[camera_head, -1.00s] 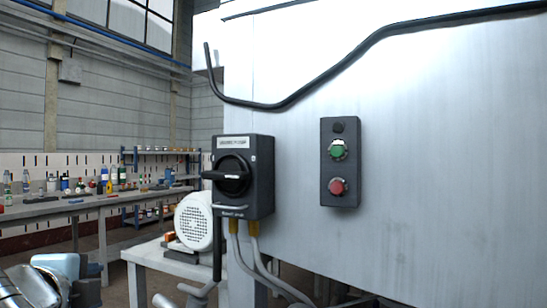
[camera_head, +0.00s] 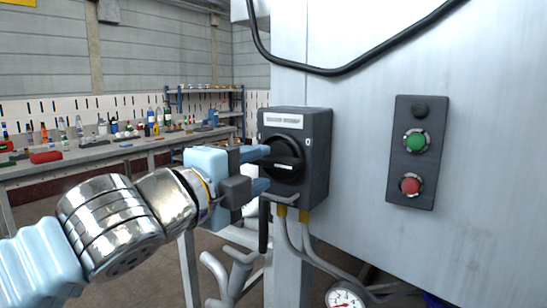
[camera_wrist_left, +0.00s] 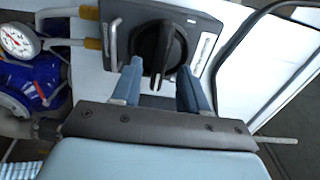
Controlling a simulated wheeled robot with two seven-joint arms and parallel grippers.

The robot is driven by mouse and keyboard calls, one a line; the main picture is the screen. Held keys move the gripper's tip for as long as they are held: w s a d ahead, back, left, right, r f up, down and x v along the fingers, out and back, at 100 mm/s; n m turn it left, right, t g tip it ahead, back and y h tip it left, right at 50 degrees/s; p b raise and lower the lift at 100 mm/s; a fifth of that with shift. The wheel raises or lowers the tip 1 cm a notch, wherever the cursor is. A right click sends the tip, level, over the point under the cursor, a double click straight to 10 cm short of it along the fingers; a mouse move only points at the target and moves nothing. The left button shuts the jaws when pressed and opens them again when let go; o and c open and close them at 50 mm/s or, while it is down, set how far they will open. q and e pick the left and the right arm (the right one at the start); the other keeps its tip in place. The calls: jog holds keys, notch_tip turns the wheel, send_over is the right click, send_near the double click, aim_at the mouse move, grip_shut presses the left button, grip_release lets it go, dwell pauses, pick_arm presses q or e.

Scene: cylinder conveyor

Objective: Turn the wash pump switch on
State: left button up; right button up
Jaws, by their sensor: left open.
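The wash pump switch (camera_head: 318,150) is a dark box with a white label and a round black knob (camera_head: 286,153), fixed at the panel's left edge. In the left wrist view the knob's raised handle (camera_wrist_left: 164,47) shows between the fingertips. The handle lies roughly horizontal on the box. My left gripper (camera_head: 266,169) is open in front of the knob, one blue finger higher and one lower. In the wrist view its fingertips (camera_wrist_left: 159,74) reach the knob's near edge; I cannot tell whether they touch it. My right gripper is out of view.
A button box (camera_head: 409,153) with green and red buttons is on the metal panel (camera_head: 355,125) to the right. Conduits (camera_head: 291,236) run below the switch, near a gauge (camera_head: 344,299). A cluttered workbench (camera_head: 100,152) stands behind at left.

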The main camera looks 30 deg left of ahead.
aim_at(268, 164)
pick_arm(q)
jog(key=w, duration=0.4)
jog(key=shift+w+d, duration=0.2)
jog(key=shift+w, duration=0.2)
jog(key=shift+c, duration=0.4)
grip_shut()
